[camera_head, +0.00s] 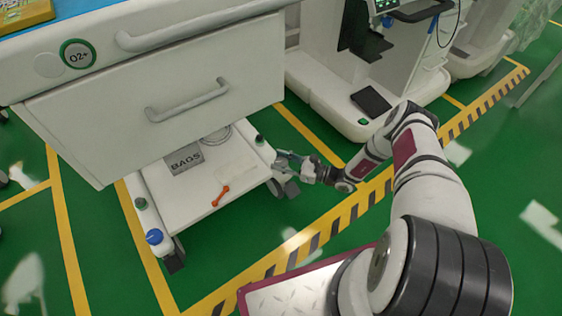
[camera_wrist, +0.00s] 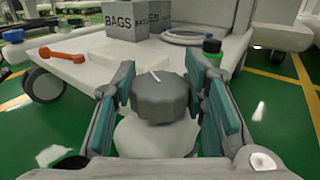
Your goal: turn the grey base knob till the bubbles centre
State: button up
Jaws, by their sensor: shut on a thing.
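The grey base knob (camera_wrist: 161,97) is ribbed, with a white line on top, and stands on a rounded white mount (camera_wrist: 155,138) in the wrist view. My gripper (camera_wrist: 161,90) has its teal-padded fingers on both sides of the knob, shut on it. In the head view my gripper (camera_head: 287,160) is at the right edge of the cart's low white base (camera_head: 200,222); the knob cannot be made out there. Small green round pieces sit on the base, one at its right (camera_head: 260,139) and one at its left (camera_head: 141,203). No bubble can be made out in them.
A grey BAGS box (camera_head: 184,158), an orange-red wrench (camera_head: 221,195) and a coiled ring (camera_head: 216,136) are on the base. A drawer (camera_head: 160,110) with a handle overhangs it. A blue-capped piece (camera_head: 155,237) is at the front-left corner.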

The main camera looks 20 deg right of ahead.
jog(key=shift+n+g+y, duration=0.9)
jog(key=shift+n+g, duration=0.1)
jog(key=shift+g, duration=0.4)
jog(key=o, duration=1.1)
jog(key=shift+o, duration=0.2)
jog(key=v, duration=1.2)
jog(key=shift+d, duration=0.1)
